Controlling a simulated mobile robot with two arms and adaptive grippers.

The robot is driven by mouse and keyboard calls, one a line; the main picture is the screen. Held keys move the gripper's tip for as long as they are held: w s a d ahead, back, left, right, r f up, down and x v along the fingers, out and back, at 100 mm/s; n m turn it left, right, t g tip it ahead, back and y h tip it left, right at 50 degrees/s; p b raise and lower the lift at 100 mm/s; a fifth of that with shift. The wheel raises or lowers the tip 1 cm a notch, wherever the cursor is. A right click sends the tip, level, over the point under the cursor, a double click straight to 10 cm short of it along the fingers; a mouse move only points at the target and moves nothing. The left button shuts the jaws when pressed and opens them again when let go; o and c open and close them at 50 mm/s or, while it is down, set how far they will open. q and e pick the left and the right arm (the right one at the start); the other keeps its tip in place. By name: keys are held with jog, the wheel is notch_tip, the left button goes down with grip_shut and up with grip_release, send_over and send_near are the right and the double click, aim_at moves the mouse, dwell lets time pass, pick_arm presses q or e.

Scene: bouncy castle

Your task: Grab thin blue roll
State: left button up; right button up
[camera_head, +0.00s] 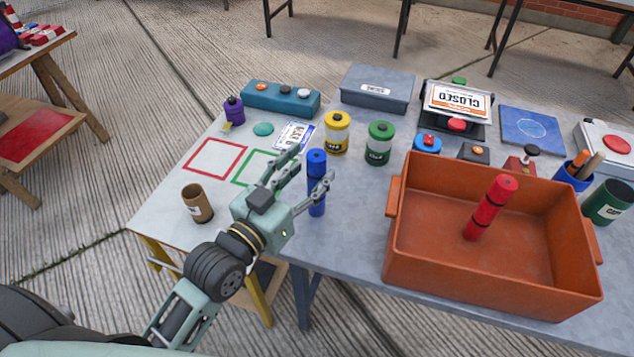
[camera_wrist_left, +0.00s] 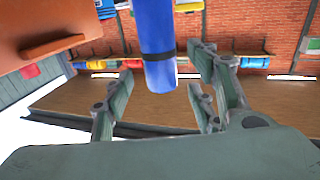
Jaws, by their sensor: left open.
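The thin blue roll (camera_head: 317,170) stands upright on the grey table, with a dark band around it. My left gripper (camera_head: 306,170) is open, with its fingers reaching toward the roll and to either side of it in the head view. In the left wrist view the blue roll (camera_wrist_left: 155,40) shows beyond and between the spread fingers (camera_wrist_left: 160,95). I cannot tell whether any finger touches it. My right gripper is in neither view.
An orange crate (camera_head: 440,262) with a red roll (camera_head: 490,207) inside stands to the right. A yellow can (camera_head: 337,133) and a green can (camera_head: 380,143) stand behind the roll. A brown cup (camera_head: 197,203) stands at the left.

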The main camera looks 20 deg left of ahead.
pick_arm(q)
jog(key=x, duration=0.3)
jog(key=shift+w+f, duration=0.1)
jog(key=shift+c, duration=0.9)
jog(key=c, duration=0.6)
grip_shut()
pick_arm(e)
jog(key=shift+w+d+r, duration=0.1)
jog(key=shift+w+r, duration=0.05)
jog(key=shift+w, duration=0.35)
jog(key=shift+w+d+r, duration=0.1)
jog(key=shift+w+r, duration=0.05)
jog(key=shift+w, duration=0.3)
